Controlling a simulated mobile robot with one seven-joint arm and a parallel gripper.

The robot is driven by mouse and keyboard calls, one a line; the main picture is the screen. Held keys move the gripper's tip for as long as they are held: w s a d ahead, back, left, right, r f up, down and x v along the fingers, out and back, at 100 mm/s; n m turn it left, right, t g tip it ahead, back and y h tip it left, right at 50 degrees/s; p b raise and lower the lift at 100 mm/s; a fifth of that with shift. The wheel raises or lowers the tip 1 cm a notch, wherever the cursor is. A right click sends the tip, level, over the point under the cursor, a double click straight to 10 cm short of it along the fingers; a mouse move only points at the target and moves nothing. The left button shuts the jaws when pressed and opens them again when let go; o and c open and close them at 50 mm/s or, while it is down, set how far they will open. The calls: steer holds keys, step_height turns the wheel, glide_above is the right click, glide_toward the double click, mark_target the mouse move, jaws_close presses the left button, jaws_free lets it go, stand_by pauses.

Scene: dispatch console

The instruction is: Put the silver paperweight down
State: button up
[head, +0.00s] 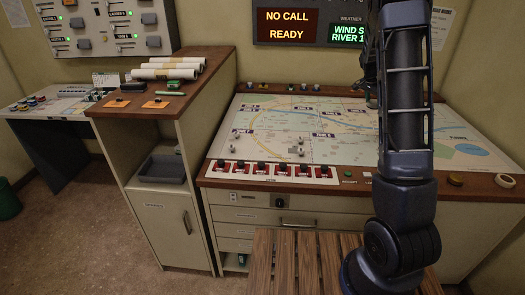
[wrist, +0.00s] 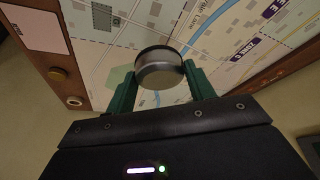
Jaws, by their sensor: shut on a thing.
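The silver paperweight (wrist: 158,72) is a short round metal cylinder with a dark rim, seen in the wrist view. My gripper (wrist: 161,80) has its two green fingers on either side of it, shut on it. The map table (head: 330,150) is behind the paperweight in the wrist view, where its printed map (wrist: 215,60) shows. I cannot tell whether the paperweight touches the map or hangs above it. In the head view my arm covers the right part of the map, and I cannot make out the paperweight there.
Red-based switches (head: 281,170) line the map's front edge. A brass knob (head: 456,180) and a pale ring (head: 505,181) sit at the right front. Rolled papers (head: 165,72) lie on the cabinet at left. A slatted wooden seat (head: 300,262) stands in front. The map's middle is mostly clear.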

steer(key=w+a+n, duration=0.1)
steer(key=a+n, duration=0.1)
steer(key=a, duration=1.1)
steer(key=n+t+y, duration=0.2)
steer(key=n, duration=0.3)
glide_above(263, 149)
steer(key=s, duration=0.1)
steer(key=f, duration=1.9)
steer(key=shift+a+f, duration=0.3)
steer(key=shift+f, duration=0.1)
steer(key=shift+f, duration=0.15)
steer(key=o, duration=1.3)
